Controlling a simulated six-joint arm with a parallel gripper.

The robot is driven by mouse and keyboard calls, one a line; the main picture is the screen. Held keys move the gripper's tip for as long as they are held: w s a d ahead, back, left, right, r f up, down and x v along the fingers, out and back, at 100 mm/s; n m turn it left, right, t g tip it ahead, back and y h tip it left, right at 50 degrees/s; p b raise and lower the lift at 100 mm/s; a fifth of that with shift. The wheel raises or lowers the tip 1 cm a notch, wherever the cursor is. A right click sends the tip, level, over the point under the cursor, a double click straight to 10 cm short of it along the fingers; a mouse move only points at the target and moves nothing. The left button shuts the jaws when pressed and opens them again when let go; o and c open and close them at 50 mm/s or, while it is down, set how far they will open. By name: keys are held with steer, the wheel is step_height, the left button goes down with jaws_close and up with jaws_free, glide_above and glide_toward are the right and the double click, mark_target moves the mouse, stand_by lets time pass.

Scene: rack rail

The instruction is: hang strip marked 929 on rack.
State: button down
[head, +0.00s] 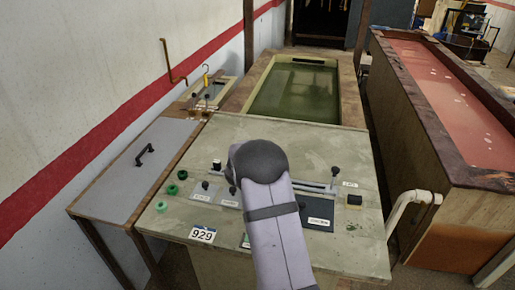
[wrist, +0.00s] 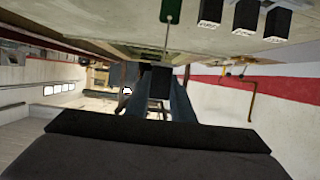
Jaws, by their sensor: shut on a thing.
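My arm covers the middle of the panel in the head view and hides my gripper there. In the wrist view my gripper (wrist: 160,88) has its dark fingers close together around a dark piece (wrist: 157,78). What this piece is cannot be made out. I cannot pick out the rack for certain.
Green knobs (head: 169,190) and a black-topped lever (head: 335,174) stand on the panel. Behind is a tank of green liquid (head: 293,93); a reddish tank (head: 430,85) is at right. A bent copper-coloured rod (head: 166,64) is on the left wall. A white pipe (head: 409,205) is right.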

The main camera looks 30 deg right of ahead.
steer(key=shift+f, duration=0.2)
steer(key=shift+f+b, duration=3.65)
steer(key=shift+f, duration=1.15)
steer(key=shift+f+b, duration=0.45)
steer(key=shift+f, duration=0.15)
steer(key=c, duration=1.5)
jaws_free()
steer(key=shift+o, duration=0.2)
steer(key=shift+r+p, duration=3)
steer(key=shift+r, duration=0.5)
